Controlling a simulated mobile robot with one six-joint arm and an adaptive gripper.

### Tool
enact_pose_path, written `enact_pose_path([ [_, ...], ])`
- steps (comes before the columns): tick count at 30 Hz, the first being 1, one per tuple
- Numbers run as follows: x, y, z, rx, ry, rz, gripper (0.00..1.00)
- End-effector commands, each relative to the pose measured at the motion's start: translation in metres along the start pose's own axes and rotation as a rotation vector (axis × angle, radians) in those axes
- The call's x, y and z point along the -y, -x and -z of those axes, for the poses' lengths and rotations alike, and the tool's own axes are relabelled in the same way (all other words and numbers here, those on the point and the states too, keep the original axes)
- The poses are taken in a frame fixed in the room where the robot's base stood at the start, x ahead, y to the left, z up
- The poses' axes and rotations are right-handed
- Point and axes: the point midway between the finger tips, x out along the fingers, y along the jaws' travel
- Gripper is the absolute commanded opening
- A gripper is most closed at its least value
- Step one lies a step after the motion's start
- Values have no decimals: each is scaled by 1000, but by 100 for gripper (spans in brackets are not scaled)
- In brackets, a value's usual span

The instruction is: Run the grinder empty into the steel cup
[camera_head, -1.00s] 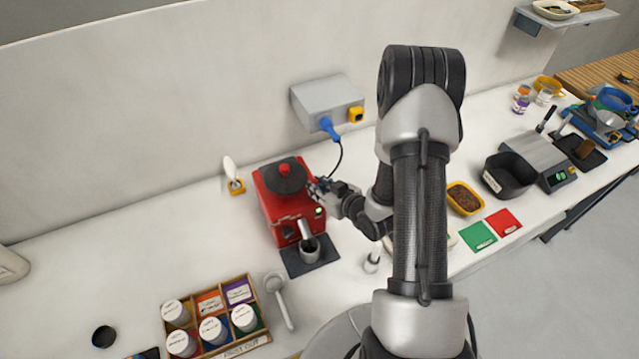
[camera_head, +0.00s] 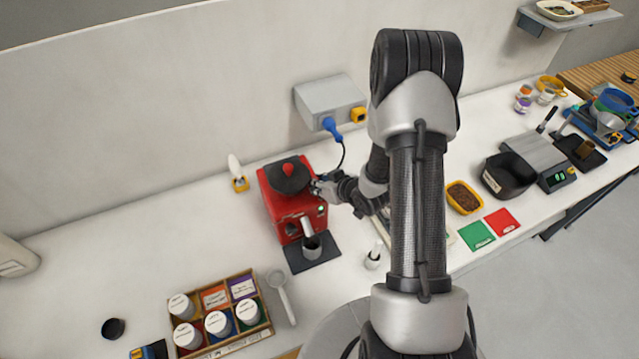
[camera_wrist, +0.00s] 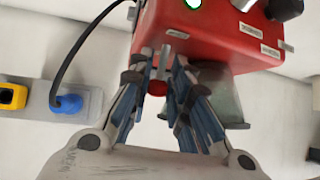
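The red grinder (camera_head: 283,212) with a black round lid stands on the bench left of my arm. The steel cup (camera_head: 312,252) sits upright below the grinder's spout, on a dark mat; its contents cannot be made out. My gripper (camera_head: 318,187) is at the grinder's right side. In the wrist view my gripper (camera_wrist: 165,62) has its fingers apart close to the red grinder body (camera_wrist: 215,35). A small red knob (camera_wrist: 157,89) shows between the fingers; contact is unclear. A green light (camera_wrist: 193,3) shows on the grinder at the top edge.
A grey wall box (camera_head: 330,100) holds a blue plug (camera_head: 331,127), its black cable running down behind the grinder. A compartment box of jars (camera_head: 222,318) and a scoop (camera_head: 281,296) lie in front. A small white-topped item (camera_head: 374,257) stands right of the mat.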

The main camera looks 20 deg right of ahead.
Motion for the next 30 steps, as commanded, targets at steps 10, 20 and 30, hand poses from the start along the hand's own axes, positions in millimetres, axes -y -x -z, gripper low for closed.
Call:
enact_pose_path([
  [10,0,0,0,-1,0,0,27],
  [20,-1,22,1,-1,-1,-2,27],
  [30,-1,70,0,-1,-1,-2,27],
])
